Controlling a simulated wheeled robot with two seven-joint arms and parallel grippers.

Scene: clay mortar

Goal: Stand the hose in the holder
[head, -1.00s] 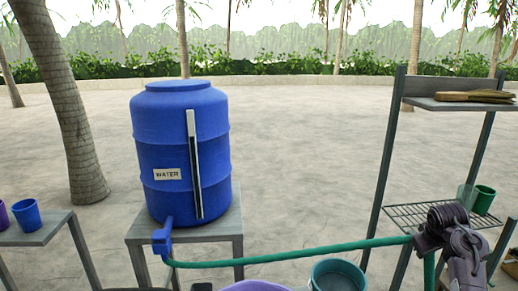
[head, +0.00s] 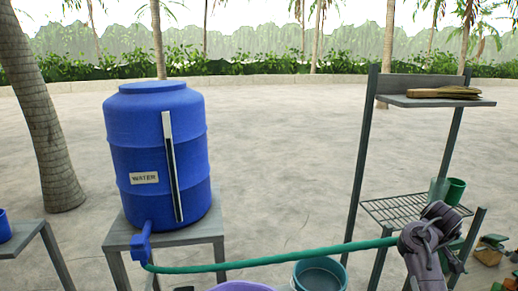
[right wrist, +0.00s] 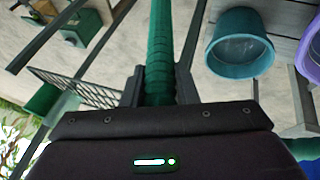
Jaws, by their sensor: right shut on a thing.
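The green hose (head: 270,264) runs from the blue tap (head: 141,243) of the water barrel across to my right gripper (head: 404,243). In the right wrist view my right gripper (right wrist: 160,88) is shut on the hose (right wrist: 161,45), which passes between the fingers. In the head view my gripper and wrist hide much of the held end. I cannot tell which part of the rack (head: 358,170) or nearby frame is the holder. My left gripper is not in view.
The blue water barrel (head: 158,155) stands on a grey stand (head: 205,232). A teal bucket (head: 320,274) and a purple basin (head: 240,286) are at the bottom. Green cups (head: 455,191) stand on the rack's wire shelf (head: 385,210). Open sandy ground lies behind.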

